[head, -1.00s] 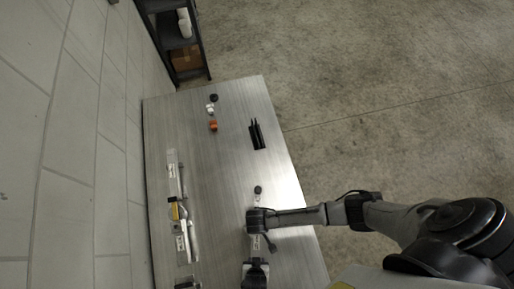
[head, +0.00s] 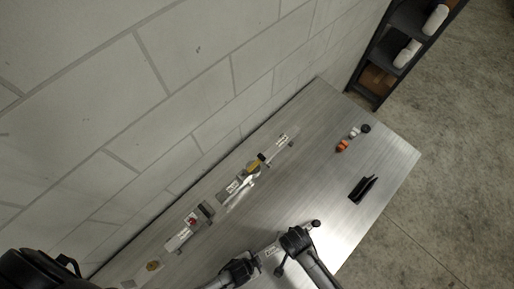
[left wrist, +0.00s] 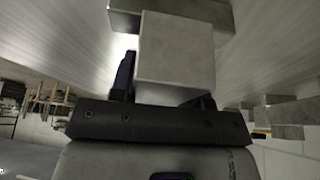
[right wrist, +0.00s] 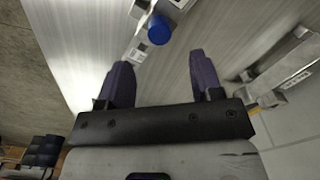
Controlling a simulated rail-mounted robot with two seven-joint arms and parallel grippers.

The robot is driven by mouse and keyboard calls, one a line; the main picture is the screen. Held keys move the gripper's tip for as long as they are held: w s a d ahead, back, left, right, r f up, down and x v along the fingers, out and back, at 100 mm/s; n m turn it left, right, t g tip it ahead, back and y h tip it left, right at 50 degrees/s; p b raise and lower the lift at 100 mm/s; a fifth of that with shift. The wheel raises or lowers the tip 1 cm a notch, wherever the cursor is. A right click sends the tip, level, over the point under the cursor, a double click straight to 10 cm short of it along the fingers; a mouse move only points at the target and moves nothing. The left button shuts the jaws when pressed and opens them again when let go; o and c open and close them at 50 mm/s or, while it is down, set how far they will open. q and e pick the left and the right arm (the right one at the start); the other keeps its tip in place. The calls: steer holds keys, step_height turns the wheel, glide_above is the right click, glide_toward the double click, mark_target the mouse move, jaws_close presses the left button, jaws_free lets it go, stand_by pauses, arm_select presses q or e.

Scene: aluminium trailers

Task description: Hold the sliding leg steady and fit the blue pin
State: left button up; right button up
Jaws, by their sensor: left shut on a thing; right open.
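My left gripper (head: 242,268) is shut on the pale metal sliding leg (left wrist: 175,55), whose squared end fills the space between its fingers in the left wrist view. In the head view a short stretch of the leg (head: 270,254) shows between my two grippers. My right gripper (head: 297,240) is over the table at the leg's far part. In the right wrist view the right gripper (right wrist: 155,85) is open, with nothing between its fingers. The round blue pin head (right wrist: 159,29) lies beyond its fingertips, beside a pale labelled part. How far the pin is inserted cannot be told.
A black bracket (head: 362,188), an orange part (head: 342,146) and a white part (head: 354,132) lie toward the table's far end. Labelled metal parts (head: 240,183) lie along the wall side. A dark shelf (head: 392,55) stands beyond the table. The middle of the table is clear.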

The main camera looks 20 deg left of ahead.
step_height(320, 180, up, 6)
steer(key=shift+r, duration=0.2)
stand_by(0.3)
arm_select(q)
steer(key=o, duration=1.2)
steer(key=shift+r, duration=0.1)
